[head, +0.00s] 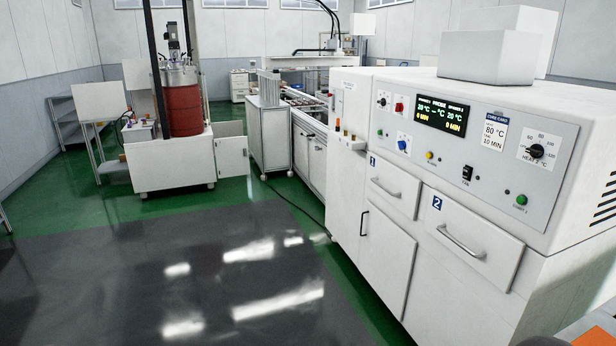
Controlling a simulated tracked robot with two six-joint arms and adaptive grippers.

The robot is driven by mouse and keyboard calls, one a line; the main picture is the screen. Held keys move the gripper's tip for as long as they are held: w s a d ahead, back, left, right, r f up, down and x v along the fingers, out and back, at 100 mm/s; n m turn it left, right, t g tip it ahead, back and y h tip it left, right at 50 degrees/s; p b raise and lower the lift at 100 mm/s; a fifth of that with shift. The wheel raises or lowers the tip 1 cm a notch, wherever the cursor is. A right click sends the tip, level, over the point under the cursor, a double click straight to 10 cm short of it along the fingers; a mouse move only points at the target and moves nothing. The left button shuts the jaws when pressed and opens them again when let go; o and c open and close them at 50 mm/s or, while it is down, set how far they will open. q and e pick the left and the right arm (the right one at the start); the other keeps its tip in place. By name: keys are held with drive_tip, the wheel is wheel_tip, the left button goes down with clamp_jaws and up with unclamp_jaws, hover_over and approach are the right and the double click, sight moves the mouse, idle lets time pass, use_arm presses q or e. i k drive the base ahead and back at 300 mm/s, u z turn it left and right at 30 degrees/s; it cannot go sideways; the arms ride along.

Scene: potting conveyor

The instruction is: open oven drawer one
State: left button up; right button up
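The oven (553,115) is a long white cabinet on the right in the head view, with a grey control panel along its sloped front. Drawer one (404,186) carries a blue label "1" and is closed, flush with the front. Its bar handle (385,189) is silver and lies across the drawer face. Drawer two (497,248), labelled "2", is to its right and also closed, with a larger-looking silver handle (461,242). Neither of my grippers shows in the head view.
Dark grey floor mat (130,270) in front of the oven is clear. A cabinet door (386,262) with a dark vertical handle is below drawer one. A machine with a red drum (184,108) stands at the back left. A cable lies on the green floor.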

sight(402, 190)
drive_tip(key=u, duration=0.15)
drive_tip(key=i, duration=2.85)
drive_tip(key=z, duration=0.25)
